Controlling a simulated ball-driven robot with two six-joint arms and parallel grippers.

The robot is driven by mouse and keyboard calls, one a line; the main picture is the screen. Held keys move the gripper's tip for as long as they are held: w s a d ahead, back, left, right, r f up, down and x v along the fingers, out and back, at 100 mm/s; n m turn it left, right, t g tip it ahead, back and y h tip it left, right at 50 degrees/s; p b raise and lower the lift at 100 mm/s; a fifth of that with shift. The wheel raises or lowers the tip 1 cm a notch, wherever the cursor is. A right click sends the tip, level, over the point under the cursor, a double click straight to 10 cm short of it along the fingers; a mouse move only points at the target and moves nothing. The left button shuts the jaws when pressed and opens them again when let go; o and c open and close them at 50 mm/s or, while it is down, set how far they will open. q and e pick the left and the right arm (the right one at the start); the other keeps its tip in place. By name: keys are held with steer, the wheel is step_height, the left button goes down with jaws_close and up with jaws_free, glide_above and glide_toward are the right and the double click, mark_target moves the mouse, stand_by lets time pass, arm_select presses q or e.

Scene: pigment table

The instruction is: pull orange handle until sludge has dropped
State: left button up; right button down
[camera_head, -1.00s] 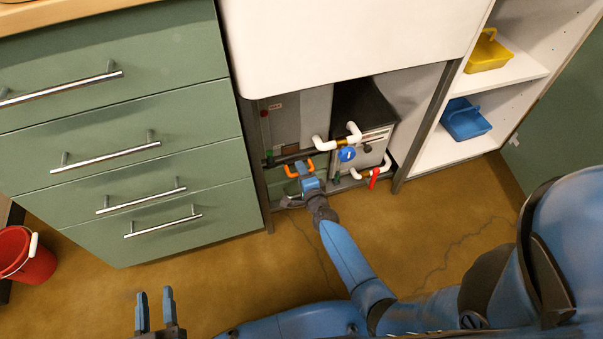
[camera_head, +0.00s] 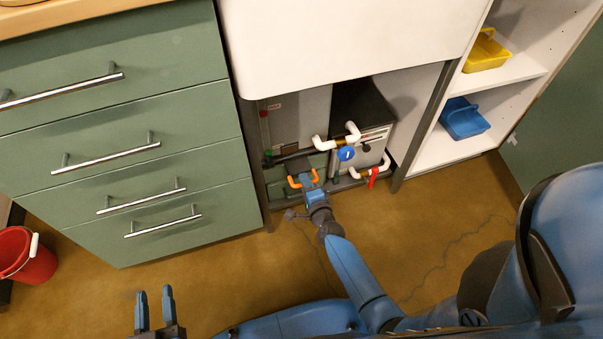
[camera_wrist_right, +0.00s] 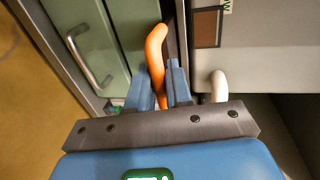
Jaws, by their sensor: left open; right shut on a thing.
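The orange handle (camera_head: 293,182) is low in the opening under the white sink unit, at the front of the grey machinery. It also shows in the right wrist view (camera_wrist_right: 156,48), standing up between my fingers. My right gripper (camera_head: 308,183) is shut on the orange handle; its two blue fingers (camera_wrist_right: 163,88) press on either side of it. A dark block (camera_head: 298,168) shows just behind the handle. My left gripper (camera_head: 154,307) is open and empty above the floor at the lower left. I see no sludge in these frames.
White pipes (camera_head: 337,138), a blue knob (camera_head: 346,153) and a red lever (camera_head: 372,177) are right of the handle. Green drawers (camera_head: 150,215) stand left. A red bucket (camera_head: 27,255) is on the floor. Shelves hold yellow (camera_head: 486,52) and blue (camera_head: 464,119) caddies. The floor (camera_head: 240,265) in front is clear.

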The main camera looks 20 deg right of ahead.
steer(key=shift+f+v, duration=0.2)
steer(key=shift+v, duration=0.9)
steer(key=c, duration=1.2)
jaws_free()
steer(key=p+v, duration=0.1)
steer(key=v, duration=0.9)
steer(key=shift+s+r, duration=0.1)
steer(key=shift+s, duration=0.3)
